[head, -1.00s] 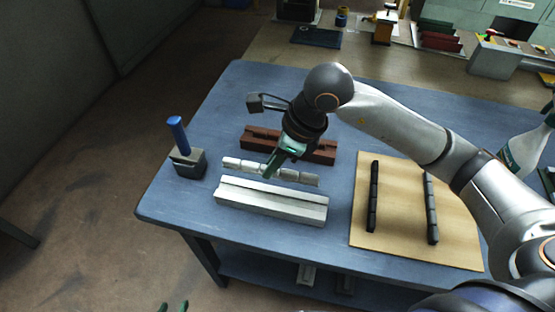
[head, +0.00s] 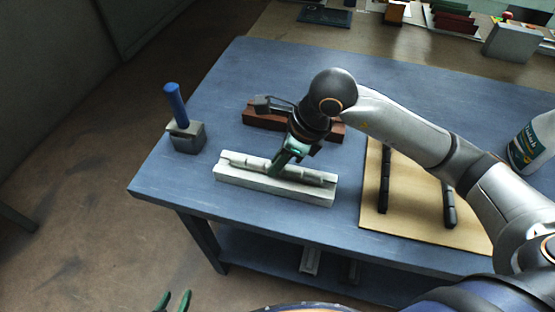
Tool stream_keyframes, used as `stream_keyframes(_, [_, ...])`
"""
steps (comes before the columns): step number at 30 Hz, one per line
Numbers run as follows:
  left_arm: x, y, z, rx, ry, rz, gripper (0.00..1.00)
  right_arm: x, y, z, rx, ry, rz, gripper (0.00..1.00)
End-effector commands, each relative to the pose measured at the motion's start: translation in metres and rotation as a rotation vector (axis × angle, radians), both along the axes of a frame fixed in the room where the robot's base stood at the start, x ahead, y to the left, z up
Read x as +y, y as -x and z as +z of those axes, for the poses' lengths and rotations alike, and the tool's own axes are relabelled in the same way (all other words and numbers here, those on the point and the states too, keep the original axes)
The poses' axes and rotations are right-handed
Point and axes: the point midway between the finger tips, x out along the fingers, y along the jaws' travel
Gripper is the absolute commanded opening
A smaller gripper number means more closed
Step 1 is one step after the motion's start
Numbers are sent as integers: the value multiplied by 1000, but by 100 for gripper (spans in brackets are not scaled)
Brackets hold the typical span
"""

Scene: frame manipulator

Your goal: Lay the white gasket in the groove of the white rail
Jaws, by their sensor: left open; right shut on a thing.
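The white rail (head: 265,187) lies on the blue table, running from left to slightly lower right. The white gasket (head: 240,160) lies along the top of the rail, in line with it; whether it sits fully down in the groove is too small to tell. My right gripper (head: 277,166) reaches down from the upper right and is shut on the gasket near its middle, hiding a short part of it. My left gripper (head: 173,300) shows only its green fingertips at the bottom edge. It is open and empty, away from the table.
A brown rail (head: 262,117) lies behind, partly hidden by my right arm. A blue-handled tool stands in a grey block (head: 186,138) at left. A tan board (head: 413,215) with black strips (head: 384,180) lies at right, near a white bottle (head: 533,142).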

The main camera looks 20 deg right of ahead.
Motion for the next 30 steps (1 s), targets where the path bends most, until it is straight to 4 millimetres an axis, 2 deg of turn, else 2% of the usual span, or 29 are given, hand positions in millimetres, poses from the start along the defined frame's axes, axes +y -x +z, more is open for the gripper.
stream_keyframes(10, [-1,0,-3,2,0,-1,50,0,0,-3,-1,-1,0,0])
stream_keyframes(11, [-1,0,-3,2,0,-1,50,0,0,-3,-1,-1,0,22])
stream_keyframes(19, [-1,0,-3,1,1,-2,50,0,0,-3,0,0,0,53])
stream_keyframes(26, [-1,0,-3,0,1,-1,50,0,0,-3,0,0,0,54])
stream_keyframes(30, [-1,0,-3,0,1,-1,50,-2,1,4,-2,-1,1,54])
